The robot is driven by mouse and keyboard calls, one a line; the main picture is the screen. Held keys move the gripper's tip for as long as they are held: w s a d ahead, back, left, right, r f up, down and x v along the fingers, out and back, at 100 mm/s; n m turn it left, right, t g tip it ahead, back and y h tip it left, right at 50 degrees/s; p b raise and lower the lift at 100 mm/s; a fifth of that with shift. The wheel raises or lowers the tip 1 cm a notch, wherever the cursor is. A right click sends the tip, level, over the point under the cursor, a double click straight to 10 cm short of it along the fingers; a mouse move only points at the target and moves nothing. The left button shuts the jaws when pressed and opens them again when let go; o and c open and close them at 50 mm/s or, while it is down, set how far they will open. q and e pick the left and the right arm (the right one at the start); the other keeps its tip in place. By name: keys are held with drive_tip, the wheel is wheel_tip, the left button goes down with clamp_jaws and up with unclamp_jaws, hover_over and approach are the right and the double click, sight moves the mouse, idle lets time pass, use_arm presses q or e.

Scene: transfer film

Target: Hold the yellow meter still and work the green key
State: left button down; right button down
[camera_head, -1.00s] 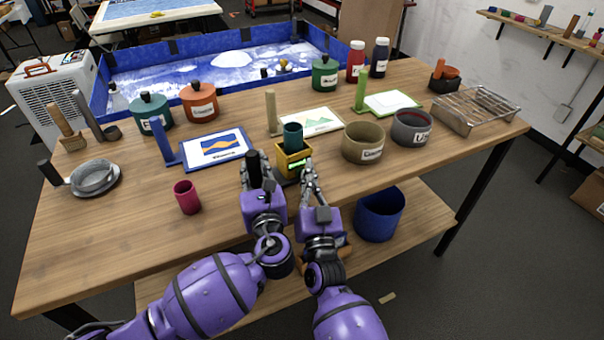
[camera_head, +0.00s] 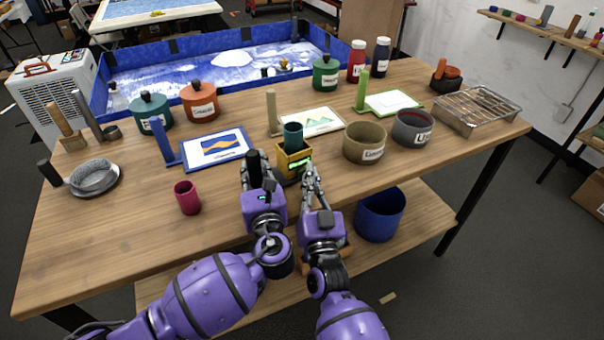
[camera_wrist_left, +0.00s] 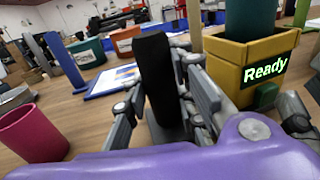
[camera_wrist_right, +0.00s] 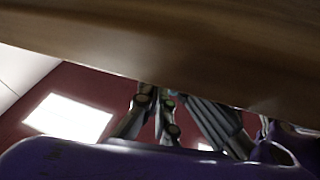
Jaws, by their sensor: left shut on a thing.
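The yellow meter (camera_head: 283,166) is a box on the table with a teal cup (camera_head: 293,136) standing in its top. In the left wrist view the meter (camera_wrist_left: 226,75) has a lit green display reading "Ready". A small dark green block (camera_wrist_left: 266,96), apparently the green key, sits low on its front. My left gripper (camera_head: 256,178) is shut on a black upright bar (camera_wrist_left: 157,85), left of the meter and apart from it. My right gripper (camera_head: 309,172) is close to the meter's front right; contact and its opening are unclear. Its fingers show dimly in the right wrist view (camera_wrist_right: 178,105).
A magenta cup (camera_head: 188,199) stands to the left. A framed picture (camera_head: 216,148) lies behind my left gripper. Two labelled bowls, one olive (camera_head: 363,144) and one grey (camera_head: 412,129), stand to the right. The table (camera_head: 120,225) is clear at front left.

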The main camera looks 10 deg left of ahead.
use_arm(q)
drive_tip(key=shift+s, duration=0.1)
use_arm(e)
drive_tip(key=shift+s+d+f, duration=0.25)
drive_tip(key=shift+s+f, duration=0.05)
drive_tip(key=shift+f, duration=0.25)
drive_tip(key=shift+s+d, duration=0.35)
drive_tip(key=shift+s+d+r, duration=0.2)
drive_tip(key=shift+s+d, duration=0.4)
drive_tip(key=shift+s, duration=0.2)
drive_tip(key=shift+s+d+r, duration=0.15)
drive_tip(key=shift+s+d, duration=0.4)
drive_tip(key=shift+s, duration=0.2)
use_arm(q)
drive_tip(key=c, duration=1.4)
unclamp_jaws()
